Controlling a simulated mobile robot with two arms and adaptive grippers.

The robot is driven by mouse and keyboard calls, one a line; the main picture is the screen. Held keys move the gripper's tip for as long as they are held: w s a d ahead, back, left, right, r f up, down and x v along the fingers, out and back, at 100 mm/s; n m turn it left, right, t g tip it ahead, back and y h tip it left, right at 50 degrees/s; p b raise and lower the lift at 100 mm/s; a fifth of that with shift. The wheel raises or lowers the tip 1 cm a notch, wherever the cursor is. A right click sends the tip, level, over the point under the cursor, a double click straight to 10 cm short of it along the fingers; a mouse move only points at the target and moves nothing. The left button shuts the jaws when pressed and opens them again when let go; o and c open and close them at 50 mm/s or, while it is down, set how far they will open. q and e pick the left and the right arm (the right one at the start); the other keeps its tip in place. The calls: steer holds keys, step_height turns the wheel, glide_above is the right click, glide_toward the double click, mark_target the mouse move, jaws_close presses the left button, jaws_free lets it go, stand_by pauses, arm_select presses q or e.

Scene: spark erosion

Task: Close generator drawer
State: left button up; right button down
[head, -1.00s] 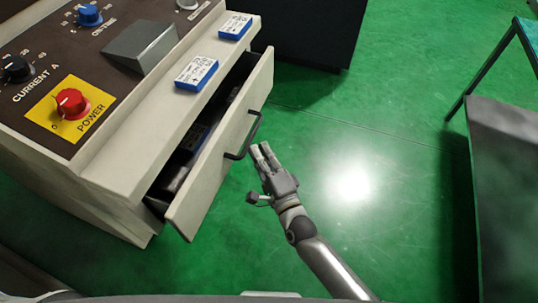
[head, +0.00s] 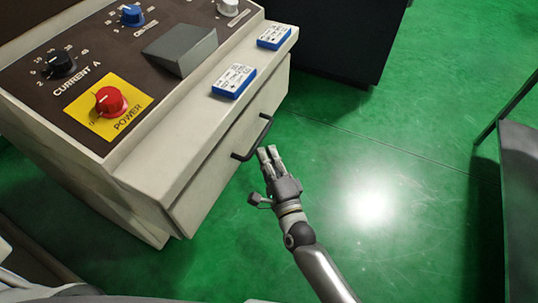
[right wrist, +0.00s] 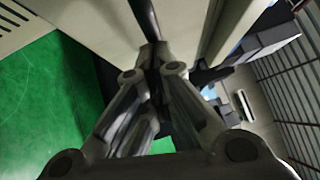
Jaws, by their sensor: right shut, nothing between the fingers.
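The generator drawer (head: 222,174) is a cream front panel in the generator cabinet (head: 140,190). It now sits close against the cabinet, and no opening shows above it in the head view; whether it is fully flush I cannot tell. Its dark bar handle (head: 254,140) runs along the front. My right gripper (head: 267,152) is shut and empty, its fingertips at or very near the handle's lower part. In the right wrist view the closed fingertips (right wrist: 153,50) meet the dark handle (right wrist: 144,18) in front of the panel; exact contact is unclear. My left gripper is not in view.
The cabinet top carries a red power knob (head: 110,101), a grey block (head: 181,49) and two blue-and-white boxes, one nearer (head: 234,81) and one farther (head: 274,37). A dark cabinet (head: 340,40) stands behind. Green floor (head: 400,150) is clear to the right, up to a grey-topped table (head: 522,190).

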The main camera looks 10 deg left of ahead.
steer(key=v, duration=1.2)
steer(key=s+d+f+n+g+h+p, duration=0.1)
steer(key=s+d+f+n+g, duration=0.15)
steer(key=f, duration=0.65)
steer(key=s+d+f+n+g+h+p, duration=0.15)
steer(key=d+f+n, duration=0.25)
steer(key=f, duration=0.5)
steer(key=s+d+f+n+g+h, duration=0.2)
steer(key=d+f+n+g, duration=0.1)
steer(key=f, duration=0.5)
arm_select(q)
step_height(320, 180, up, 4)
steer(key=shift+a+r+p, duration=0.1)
steer(key=shift+p, duration=0.75)
arm_select(e)
steer(key=s+d+f+n+g+h, duration=0.1)
steer(key=s+d+f+n+g, duration=0.1)
steer(key=s+d+f, duration=0.3)
steer(key=s+d+f+n+g+h, duration=0.2)
steer(key=s+d+f+g, duration=0.2)
steer(key=s, duration=0.9)
steer(key=s+d+f+n+g+h, duration=0.1)
steer(key=s+d+f+n+g, duration=0.2)
steer(key=s+d+f, duration=0.3)
steer(key=s+f, duration=0.1)
steer(key=s, duration=0.2)
steer(key=shift+f, duration=0.4)
